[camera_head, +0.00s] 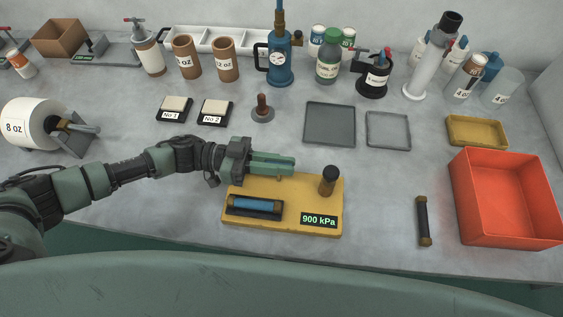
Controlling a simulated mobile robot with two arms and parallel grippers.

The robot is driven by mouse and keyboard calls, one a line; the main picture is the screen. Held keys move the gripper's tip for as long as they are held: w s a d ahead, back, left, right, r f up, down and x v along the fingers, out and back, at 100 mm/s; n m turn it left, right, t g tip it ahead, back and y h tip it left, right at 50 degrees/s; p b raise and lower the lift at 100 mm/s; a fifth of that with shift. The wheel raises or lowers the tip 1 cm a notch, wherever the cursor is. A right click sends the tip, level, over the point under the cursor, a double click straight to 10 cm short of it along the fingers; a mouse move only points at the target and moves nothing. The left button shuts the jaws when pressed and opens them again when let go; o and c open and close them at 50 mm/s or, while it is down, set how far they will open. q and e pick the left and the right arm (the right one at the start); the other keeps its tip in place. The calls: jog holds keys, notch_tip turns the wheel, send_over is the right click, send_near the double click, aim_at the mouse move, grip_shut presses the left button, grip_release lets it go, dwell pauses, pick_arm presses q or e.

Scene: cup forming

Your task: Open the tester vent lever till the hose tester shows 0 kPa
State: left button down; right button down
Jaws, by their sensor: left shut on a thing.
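The hose tester is a yellow base (290,224) near the front of the bench. Its display (319,220) reads 900 kPa. A blue hose piece (254,204) lies in a dark cradle at its front left. A brown post with a black top (328,181) stands at its right. My left gripper (272,164) reaches in from the left over the tester's back edge, its green fingers close together. It is shut on the tester vent lever, which the fingers mostly hide; only a small bit shows below them. My right gripper is not in view.
An orange-red bin (504,198) stands at the right, with a dark rod with brown ends (423,221) left of it. Grey trays (330,124) lie behind the tester. A paper roll (32,124) is at the left. Bottles and cups line the back.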

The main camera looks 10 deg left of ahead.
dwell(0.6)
pick_arm(q)
jog(key=s+m, duration=0.1)
jog(key=m, duration=0.1)
jog(key=s+m, duration=0.1)
jog(key=m, duration=0.1)
jog(key=shift+s+f+b, duration=0.25)
jog(key=shift+s+b, duration=0.1)
